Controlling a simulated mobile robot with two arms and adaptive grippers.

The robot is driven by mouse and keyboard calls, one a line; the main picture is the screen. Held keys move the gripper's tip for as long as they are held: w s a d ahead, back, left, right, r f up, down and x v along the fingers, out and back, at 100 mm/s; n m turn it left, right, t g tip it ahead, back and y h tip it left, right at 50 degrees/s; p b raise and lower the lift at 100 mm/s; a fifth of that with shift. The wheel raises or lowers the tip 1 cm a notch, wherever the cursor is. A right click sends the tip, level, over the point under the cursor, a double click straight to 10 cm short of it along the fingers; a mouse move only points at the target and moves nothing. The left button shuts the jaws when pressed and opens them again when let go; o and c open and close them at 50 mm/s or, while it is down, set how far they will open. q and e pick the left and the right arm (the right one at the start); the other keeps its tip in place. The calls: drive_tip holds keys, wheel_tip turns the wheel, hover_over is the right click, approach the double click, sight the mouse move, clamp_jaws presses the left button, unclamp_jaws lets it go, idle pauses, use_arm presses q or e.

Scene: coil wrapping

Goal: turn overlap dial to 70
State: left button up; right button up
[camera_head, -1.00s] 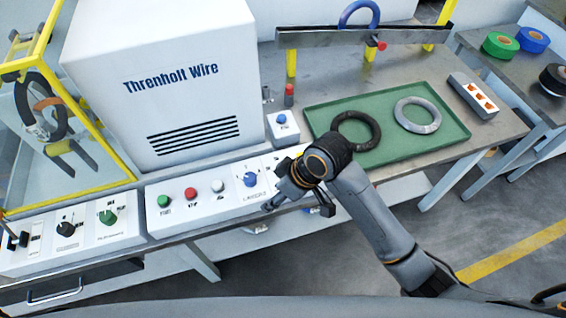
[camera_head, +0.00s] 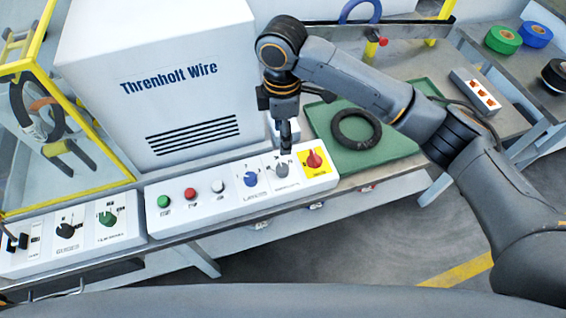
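The control panel (camera_head: 240,205) carries a blue dial (camera_head: 250,179) over a label that seems to read LAYERS. Right of it is a grey dial (camera_head: 282,171), whose small label and scale I cannot read for certain; it may be the overlap dial. My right gripper (camera_head: 286,148) points down just above and behind the grey dial. Its fingers look like one narrow dark shape, so I cannot tell whether they are apart or touch the dial. My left gripper is not in view.
A red knob (camera_head: 313,159) on a yellow plate sits close right of the grey dial. Green (camera_head: 164,201), red (camera_head: 190,194) and white (camera_head: 217,187) buttons lie left. The white machine housing (camera_head: 160,70) rises behind. A black coil (camera_head: 356,127) lies on the green tray (camera_head: 395,147).

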sight(282, 168)
wheel_tip(282, 168, down, 13)
drive_tip(key=shift+s+f+p, duration=0.1)
drive_tip(key=shift+s+p, duration=0.05)
drive_tip(key=shift+p, duration=0.7)
clamp_jaws()
drive_tip(key=shift+r+m+p, duration=0.2)
drive_tip(key=shift+m+p, duration=0.4)
drive_tip(key=shift+p, duration=0.3)
drive_tip(key=m+p, duration=0.5)
drive_tip(key=shift+s+r, duration=0.1)
drive_tip(key=m+p, duration=0.3)
drive_tip(key=shift+f+m+p, duration=0.2)
drive_tip(key=shift+m+p, duration=0.65)
drive_tip(key=shift+m, duration=0.45)
